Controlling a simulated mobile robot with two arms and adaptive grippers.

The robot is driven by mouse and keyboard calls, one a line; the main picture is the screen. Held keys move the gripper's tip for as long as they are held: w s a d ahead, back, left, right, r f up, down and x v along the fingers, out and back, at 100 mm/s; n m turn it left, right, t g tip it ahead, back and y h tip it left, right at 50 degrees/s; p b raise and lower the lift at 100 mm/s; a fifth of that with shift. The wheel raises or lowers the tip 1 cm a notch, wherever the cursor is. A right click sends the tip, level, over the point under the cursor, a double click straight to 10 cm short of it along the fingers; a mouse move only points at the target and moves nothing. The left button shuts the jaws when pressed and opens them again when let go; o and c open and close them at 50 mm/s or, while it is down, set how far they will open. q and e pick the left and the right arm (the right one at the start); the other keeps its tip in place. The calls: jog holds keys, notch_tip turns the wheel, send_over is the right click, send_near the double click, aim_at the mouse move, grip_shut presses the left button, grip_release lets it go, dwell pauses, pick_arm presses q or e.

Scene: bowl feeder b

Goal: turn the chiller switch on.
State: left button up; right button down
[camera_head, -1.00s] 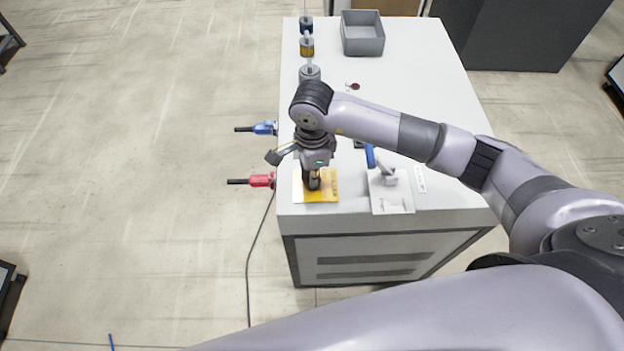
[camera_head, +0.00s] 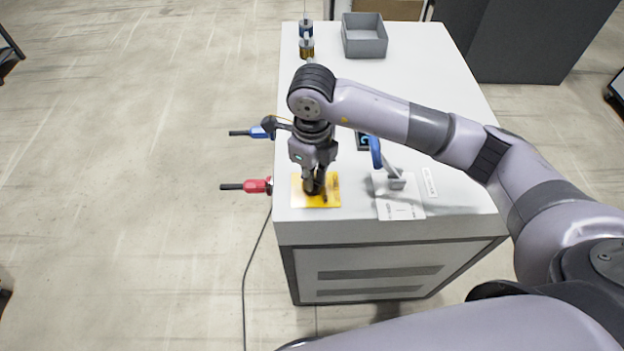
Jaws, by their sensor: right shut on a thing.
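A yellow plate (camera_head: 330,200) lies on the white cabinet top near its front left corner. It seems to be the base of the chiller switch. My right gripper (camera_head: 315,190) points down over the middle of this plate, shut on the dark switch knob there. The fingers cover most of the knob, so its exact position is hidden. My left gripper is not in view.
A blue-handled lever (camera_head: 375,152) on a white plate stands just right of the gripper. Red (camera_head: 257,186) and blue (camera_head: 258,132) handles stick out from the cabinet's left edge. A grey bin (camera_head: 364,38) sits at the back.

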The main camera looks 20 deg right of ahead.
jog(key=shift+m+b, duration=0.4)
jog(key=shift+m, duration=0.4)
jog(key=c, duration=1.6)
grip_release()
jog(key=shift+c, duration=0.2)
jog(key=shift+r, duration=0.1)
notch_tip(320, 180, up, 12)
